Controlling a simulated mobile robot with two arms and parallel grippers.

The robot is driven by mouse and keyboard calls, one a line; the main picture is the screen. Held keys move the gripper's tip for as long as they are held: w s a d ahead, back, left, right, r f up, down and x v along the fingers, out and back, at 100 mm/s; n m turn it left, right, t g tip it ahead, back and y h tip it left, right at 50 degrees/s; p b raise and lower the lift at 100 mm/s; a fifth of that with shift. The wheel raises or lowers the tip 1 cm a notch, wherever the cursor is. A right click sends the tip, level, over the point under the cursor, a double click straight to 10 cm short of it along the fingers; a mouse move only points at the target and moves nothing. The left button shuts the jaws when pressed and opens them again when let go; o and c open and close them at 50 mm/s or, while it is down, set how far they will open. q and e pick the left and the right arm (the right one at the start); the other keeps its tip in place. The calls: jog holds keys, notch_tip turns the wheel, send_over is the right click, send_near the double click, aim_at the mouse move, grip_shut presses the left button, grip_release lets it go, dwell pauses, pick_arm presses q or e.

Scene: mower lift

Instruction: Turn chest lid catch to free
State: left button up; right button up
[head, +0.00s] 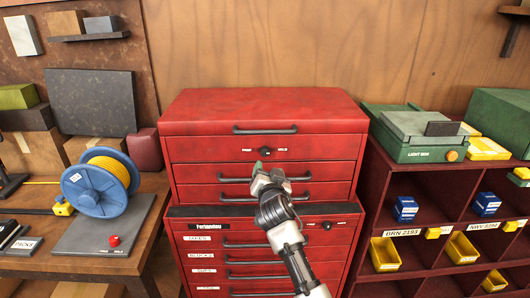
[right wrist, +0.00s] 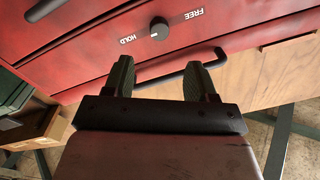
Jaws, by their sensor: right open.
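The red chest (head: 264,110) stands against the wooden wall, its lid down. The catch (head: 265,152) is a small dark round knob on its upper front, between two white labels. In the right wrist view the catch (right wrist: 160,28) sits between the words HOLD and FREE. A small pale mark on it appears to lie on the HOLD side. My right gripper (head: 260,170) is in front of the chest, just below the catch. In the right wrist view its two dark fingers (right wrist: 158,72) are apart with nothing between them. My left gripper is not in view.
A dark handle (head: 265,130) is on the lid, with drawer handles below. A second knob (head: 327,226) is on the lower cabinet. A blue reel (head: 100,184) stands on the left bench. A green light box (head: 420,135) tops the right shelf.

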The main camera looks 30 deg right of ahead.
aim_at(265, 154)
jog(key=p+x, duration=0.1)
jog(key=x, duration=0.8)
jog(key=shift+w+d+p, duration=0.1)
jog(key=shift+d+p, duration=0.05)
jog(key=shift+p, duration=0.15)
jog(key=shift+c, duration=0.5)
jog(key=c, duration=0.8)
